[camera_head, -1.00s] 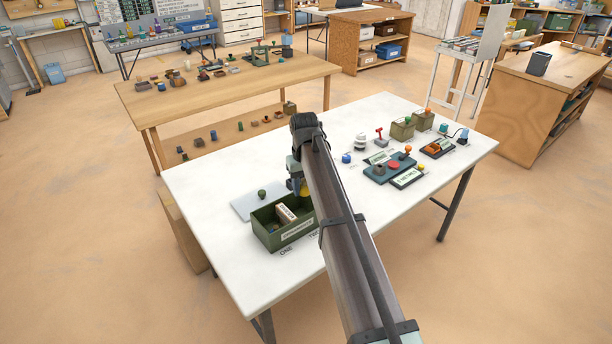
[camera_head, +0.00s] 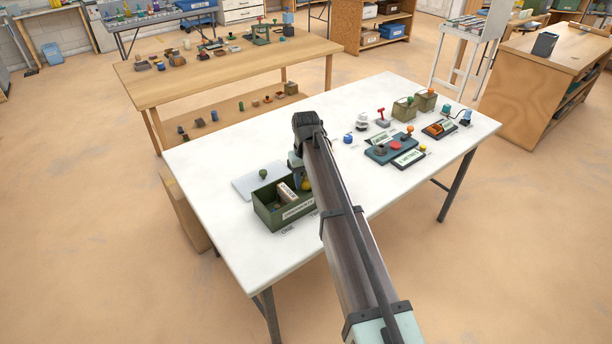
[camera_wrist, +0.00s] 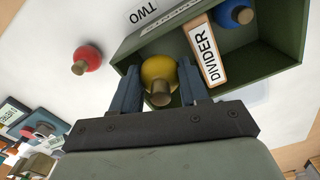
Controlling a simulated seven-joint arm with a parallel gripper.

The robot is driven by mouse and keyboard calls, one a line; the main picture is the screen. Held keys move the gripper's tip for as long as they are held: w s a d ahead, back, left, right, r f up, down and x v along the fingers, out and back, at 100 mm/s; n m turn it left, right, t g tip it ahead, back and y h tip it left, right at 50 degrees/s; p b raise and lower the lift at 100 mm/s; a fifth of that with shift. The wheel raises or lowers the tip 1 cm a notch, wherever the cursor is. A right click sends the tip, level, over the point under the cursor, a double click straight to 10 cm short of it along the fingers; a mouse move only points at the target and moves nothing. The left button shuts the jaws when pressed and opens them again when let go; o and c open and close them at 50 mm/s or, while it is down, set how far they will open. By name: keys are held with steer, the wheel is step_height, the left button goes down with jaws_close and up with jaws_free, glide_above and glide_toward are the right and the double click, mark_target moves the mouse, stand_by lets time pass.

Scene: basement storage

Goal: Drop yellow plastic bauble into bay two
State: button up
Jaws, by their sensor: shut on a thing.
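The yellow bauble (camera_wrist: 158,68), a ball with a brown cap, sits between the two fingers of my gripper (camera_wrist: 157,72), which is shut on it. In the head view the bauble (camera_head: 307,184) is partly hidden by my arm at the right end of the green box (camera_head: 266,212). The box (camera_wrist: 281,62) has a divider (camera_wrist: 207,56) marked DIVIDER. The bauble is over the side by the word TWO (camera_wrist: 143,14), left of the divider in the wrist view. I cannot tell how far it is below the rim. A blue bauble (camera_wrist: 236,12) lies across the divider.
A red bauble (camera_wrist: 88,58) stands on the white table outside the box. A green bauble (camera_head: 263,173) is on a pale sheet (camera_head: 250,185) behind the box. Trays and small items, including a blue one (camera_head: 348,138), stand to the right. The table's front left is clear.

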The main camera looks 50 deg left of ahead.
steer(key=o, duration=1.1)
steer(key=shift+w+r, duration=0.1)
step_height(320, 180, up, 14)
steer(key=shift+s+f, duration=0.2)
stand_by(0.5)
